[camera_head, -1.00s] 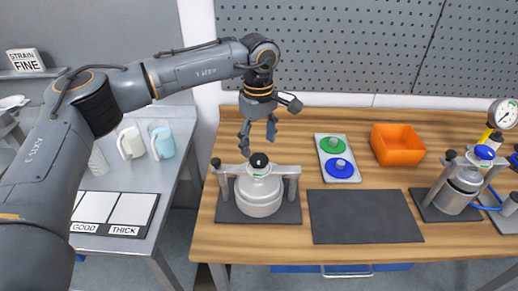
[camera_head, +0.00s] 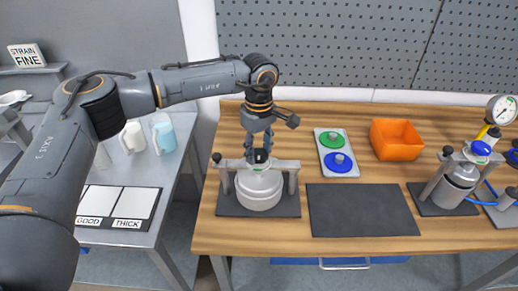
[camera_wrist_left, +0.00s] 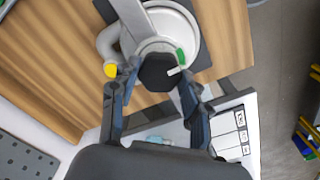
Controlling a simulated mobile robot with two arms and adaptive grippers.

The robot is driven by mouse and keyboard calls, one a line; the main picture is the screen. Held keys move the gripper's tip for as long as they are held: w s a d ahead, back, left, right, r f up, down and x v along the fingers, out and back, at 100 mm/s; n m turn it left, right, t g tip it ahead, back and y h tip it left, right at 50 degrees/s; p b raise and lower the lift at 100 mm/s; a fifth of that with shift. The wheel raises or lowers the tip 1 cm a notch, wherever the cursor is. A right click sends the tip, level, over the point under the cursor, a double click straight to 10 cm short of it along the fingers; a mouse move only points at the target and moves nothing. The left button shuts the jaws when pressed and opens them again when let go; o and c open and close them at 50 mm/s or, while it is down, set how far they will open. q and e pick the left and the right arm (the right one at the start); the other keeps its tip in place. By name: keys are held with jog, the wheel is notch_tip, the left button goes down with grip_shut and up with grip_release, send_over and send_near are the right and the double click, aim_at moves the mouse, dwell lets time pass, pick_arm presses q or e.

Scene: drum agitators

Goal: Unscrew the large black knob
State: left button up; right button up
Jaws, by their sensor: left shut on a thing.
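The large black knob (camera_head: 261,156) sits on top of the white drum (camera_head: 259,188), at the middle of a grey clamp bar. In the left wrist view the knob (camera_wrist_left: 160,71) shows as a dark faceted cap with a small white mark. My left gripper (camera_head: 257,154) points down from above and is shut on the knob, with one finger on each side. In the left wrist view my left gripper (camera_wrist_left: 155,95) has its fingertips beside the knob. The fingers hide part of the knob in the head view. My right gripper is not in view.
A panel with a green and a blue button (camera_head: 340,164) and an orange bin (camera_head: 396,139) stand to the right. A bare dark mat (camera_head: 362,210) lies beside the drum's mat. A second drum with a gauge (camera_head: 459,180) stands far right.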

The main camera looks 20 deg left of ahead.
pick_arm(q)
jog(key=shift+f, duration=0.1)
jog(key=shift+f+n+b, duration=0.1)
jog(key=shift+n+b, duration=0.6)
jog(key=shift+b, duration=0.05)
jog(key=shift+n+b, duration=1.05)
jog(key=shift+n, duration=0.05)
jog(key=n+b, duration=0.2)
jog(key=shift+n, duration=0.4)
jog(key=n+b, duration=0.2)
jog(key=n, duration=0.2)
jog(key=shift+n, duration=0.3)
jog(key=n+b, duration=0.2)
jog(key=n, duration=0.2)
jog(key=n+b, duration=0.1)
jog(key=n, duration=0.4)
jog(key=shift+s+b, duration=0.1)
jog(key=shift+b, duration=0.3)
jog(key=n+b, duration=0.1)
jog(key=n, duration=0.3)
jog(key=shift+f+n, duration=0.1)
jog(key=shift+n, duration=0.2)
jog(key=n+b, duration=0.1)
jog(key=n, duration=0.3)
jog(key=shift+n+b, duration=0.65)
jog(key=shift+n, duration=1.85)
